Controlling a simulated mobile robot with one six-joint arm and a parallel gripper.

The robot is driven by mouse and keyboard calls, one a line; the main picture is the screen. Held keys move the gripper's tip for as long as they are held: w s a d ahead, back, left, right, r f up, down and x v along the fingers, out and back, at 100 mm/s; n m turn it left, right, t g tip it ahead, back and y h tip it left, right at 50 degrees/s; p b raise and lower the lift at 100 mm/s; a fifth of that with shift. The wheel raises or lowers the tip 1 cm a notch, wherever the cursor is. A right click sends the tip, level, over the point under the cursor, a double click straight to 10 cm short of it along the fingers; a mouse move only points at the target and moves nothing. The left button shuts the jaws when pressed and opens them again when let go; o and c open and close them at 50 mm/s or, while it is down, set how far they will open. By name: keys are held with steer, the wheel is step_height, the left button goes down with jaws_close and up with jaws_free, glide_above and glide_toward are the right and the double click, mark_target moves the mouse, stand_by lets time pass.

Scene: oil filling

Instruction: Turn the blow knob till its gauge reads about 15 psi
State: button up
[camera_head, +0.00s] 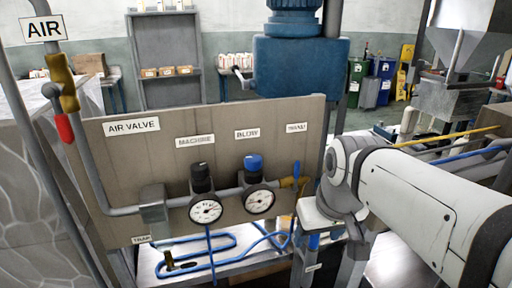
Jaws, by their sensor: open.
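The blow knob (254,163) is blue on a black body, below the BLOW label (247,133) on the grey-brown panel. Its round white gauge (259,202) sits just below it; the needle is too small to read in psi. My white arm comes in from the right, and its wrist end is right of the panel and apart from the blow knob. My gripper's fingers cannot be made out. Nothing of mine touches the knob.
A black knob (201,172) with its own gauge (206,211) is left of the blow knob, under the MACHINE label (195,141). A grey pipe runs along the panel. Blue hoses (205,240) hang below. A blue machine (297,68) stands behind.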

mark_target(253, 157)
steer(key=w+a+r+n+y+p, duration=0.1)
steer(key=w+a+r+n, duration=0.4)
steer(key=r, duration=0.3)
steer(key=w+a+r+n+y, duration=0.1)
steer(key=w+a+r+n, duration=0.1)
steer(key=w+a+r, duration=0.45)
steer(key=w+f, duration=0.2)
steer(key=f, duration=0.1)
steer(key=w+f, duration=0.1)
steer(key=f, duration=0.1)
steer(key=shift+w+a+f+p, duration=0.15)
steer(key=shift+a+p, duration=0.1)
steer(key=shift+p, duration=0.15)
steer(key=shift+c, duration=0.3)
steer(key=shift+y, duration=0.3)
steer(key=c, duration=0.9)
